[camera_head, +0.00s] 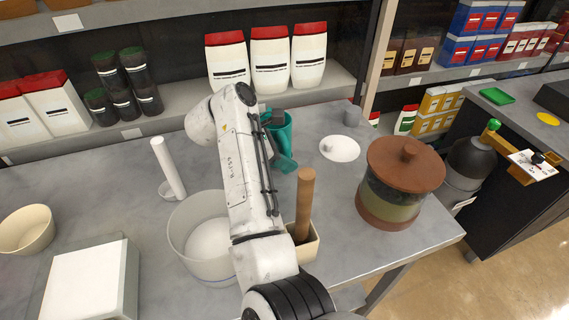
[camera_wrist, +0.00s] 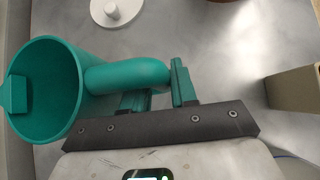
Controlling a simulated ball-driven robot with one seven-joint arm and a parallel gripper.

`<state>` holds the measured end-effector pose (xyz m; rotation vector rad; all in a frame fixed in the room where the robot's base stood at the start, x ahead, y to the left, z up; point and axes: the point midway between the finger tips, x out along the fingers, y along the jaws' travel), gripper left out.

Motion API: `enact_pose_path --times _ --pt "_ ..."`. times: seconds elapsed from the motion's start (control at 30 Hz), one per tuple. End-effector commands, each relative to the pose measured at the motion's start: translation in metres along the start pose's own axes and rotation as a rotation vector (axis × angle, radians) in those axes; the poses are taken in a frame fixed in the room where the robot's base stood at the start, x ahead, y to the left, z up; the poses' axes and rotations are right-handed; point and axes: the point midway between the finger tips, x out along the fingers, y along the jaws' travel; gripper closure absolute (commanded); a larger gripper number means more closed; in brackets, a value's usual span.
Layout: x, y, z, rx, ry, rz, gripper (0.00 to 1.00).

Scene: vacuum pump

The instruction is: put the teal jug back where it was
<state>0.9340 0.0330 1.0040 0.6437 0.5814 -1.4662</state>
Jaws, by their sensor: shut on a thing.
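The teal jug (camera_head: 284,130) is at the back of the grey counter, partly hidden behind my arm in the head view. In the wrist view the jug (camera_wrist: 48,92) fills the left side, its open mouth facing the camera and its inside looking empty. Its thick handle (camera_wrist: 118,76) points right, towards my fingers. My gripper (camera_wrist: 158,90) is shut on this handle, one teal finger on each side of it. I cannot tell whether the jug's base touches the counter.
A white disc with a knob (camera_head: 340,148) lies right of the jug. A brown-lidded jar (camera_head: 402,180) stands further right. A brown cylinder (camera_head: 305,205) stands in a beige pot, beside a clear bowl (camera_head: 190,240). White red-capped bottles (camera_head: 270,60) line the shelf behind.

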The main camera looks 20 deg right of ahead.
Motion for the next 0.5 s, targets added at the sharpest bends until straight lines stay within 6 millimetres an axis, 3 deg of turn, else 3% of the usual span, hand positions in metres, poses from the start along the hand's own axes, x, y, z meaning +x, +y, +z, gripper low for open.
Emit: enact_pose_path --times 0.2,0.5 --pt "0.014 -0.001 -0.015 -0.001 -0.001 0.001 1.00" --pt "0.016 -0.001 -0.017 0.000 -0.001 0.001 1.00"
